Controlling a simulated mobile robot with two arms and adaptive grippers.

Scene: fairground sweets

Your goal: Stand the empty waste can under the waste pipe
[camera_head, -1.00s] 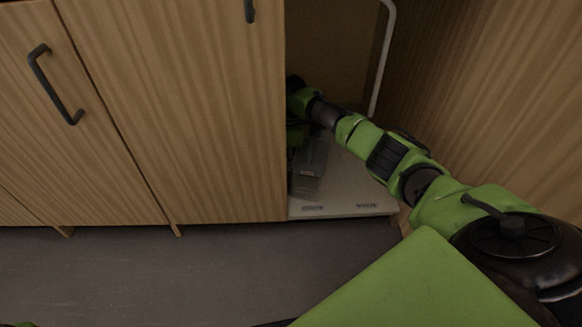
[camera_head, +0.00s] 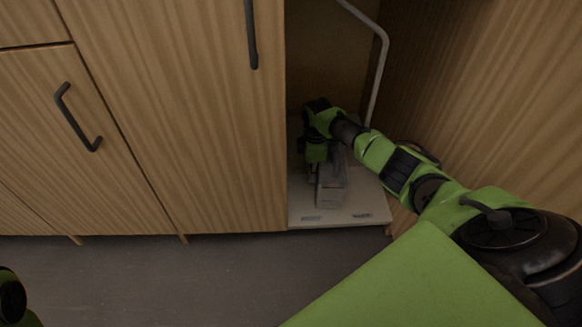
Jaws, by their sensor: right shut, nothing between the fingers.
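A small grey, box-shaped can (camera_head: 332,188) stands on the pale floor of the open cabinet bay, near its front; it looks like the waste can. I cannot see into it. A pale bent pipe (camera_head: 377,80) runs down the right side of the bay, and its lower end is hidden behind my right arm. My right arm reaches into the bay from the right. My right gripper (camera_head: 314,172) points down just left of the can, shut and empty. I cannot tell whether it touches the can. My left gripper is out of view.
The pale bay floor (camera_head: 362,207) has two small labels at its front edge. A wooden door with a dark handle (camera_head: 251,35) closes off the left side. A wooden panel (camera_head: 500,110) stands close on the right. Bare grey floor (camera_head: 190,280) lies in front.

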